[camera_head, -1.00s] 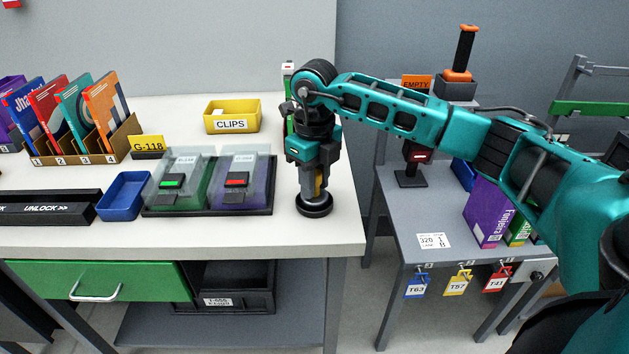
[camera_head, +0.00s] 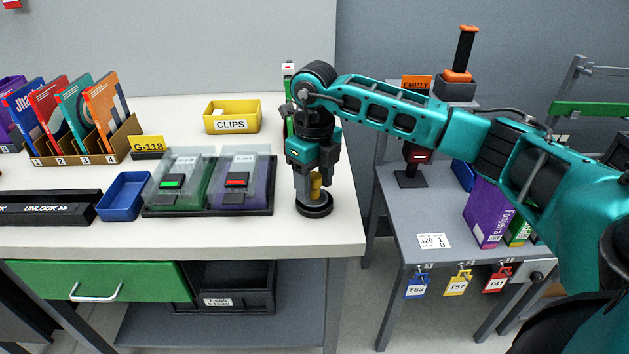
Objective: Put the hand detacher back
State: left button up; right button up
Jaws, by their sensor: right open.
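My right gripper (camera_head: 314,184) points straight down at the right end of the white bench. It is open, with its fingers around or just in front of a small upright item with a yellow part (camera_head: 316,187). This item stands on a round black base (camera_head: 314,207) on the bench. It may be the hand detacher, but the gripper hides most of it and I cannot tell for sure. My left gripper is not in view.
A tray (camera_head: 271,199) with green and purple clear-lidded boxes is left of the gripper. A yellow CLIPS bin (camera_head: 232,117) stands behind, a blue bin (camera_head: 124,196) further left. A grey side table (camera_head: 405,215) stands right, across a gap, with an orange-and-black handled tool (camera_head: 460,60) upright in a holder.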

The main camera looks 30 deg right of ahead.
aim_at(314, 175)
notch_tip(314, 175, up, 12)
dwell(0.4)
dwell(0.4)
